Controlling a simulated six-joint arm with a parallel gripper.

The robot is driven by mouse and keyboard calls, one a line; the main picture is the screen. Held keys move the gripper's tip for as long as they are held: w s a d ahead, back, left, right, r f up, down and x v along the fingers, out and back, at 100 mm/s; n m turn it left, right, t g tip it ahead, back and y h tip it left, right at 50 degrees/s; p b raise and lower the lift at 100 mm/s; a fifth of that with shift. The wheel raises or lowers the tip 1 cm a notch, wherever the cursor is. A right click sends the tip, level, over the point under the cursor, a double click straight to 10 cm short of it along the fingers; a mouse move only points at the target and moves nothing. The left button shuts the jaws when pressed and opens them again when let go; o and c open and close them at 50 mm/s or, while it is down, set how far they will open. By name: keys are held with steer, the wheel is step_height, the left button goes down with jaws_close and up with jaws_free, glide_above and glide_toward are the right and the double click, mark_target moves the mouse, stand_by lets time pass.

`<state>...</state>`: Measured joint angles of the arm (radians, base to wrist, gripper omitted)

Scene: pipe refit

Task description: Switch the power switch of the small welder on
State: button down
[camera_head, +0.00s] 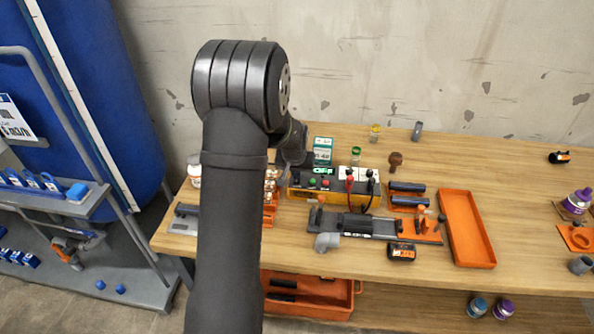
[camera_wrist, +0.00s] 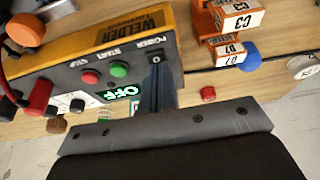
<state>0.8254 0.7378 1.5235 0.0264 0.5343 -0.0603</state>
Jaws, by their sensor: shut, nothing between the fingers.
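The small welder (camera_head: 300,193) is a yellow box with a dark grey panel, standing on the bench just right of my arm in the head view. In the wrist view the welder (camera_wrist: 150,25) fills the upper left. Its panel has a green START button (camera_wrist: 119,68), a red STOP button (camera_wrist: 90,77) and a lit green display (camera_wrist: 122,92) reading OFF.
Orange C3 and D1 labelled blocks (camera_wrist: 235,18) stand beside the welder in the wrist view. Red and black cable plugs (camera_head: 350,182) stick up from the welder's right end. An orange tray (camera_head: 466,228) lies right of it. The bench behind the tray is mostly clear.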

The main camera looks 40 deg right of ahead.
steer(key=shift+s+a, duration=0.1)
steer(key=v, duration=1.4)
steer(key=shift+w+d, duration=0.3)
steer(key=shift+r, duration=0.1)
steer(key=shift+w+d+r, duration=0.2)
steer(key=shift+w+d, duration=0.3)
steer(key=shift+d, duration=0.15)
steer(key=x, duration=1.4)
steer(key=shift+s+a+f, duration=0.1)
steer(key=shift+s+a, duration=0.2)
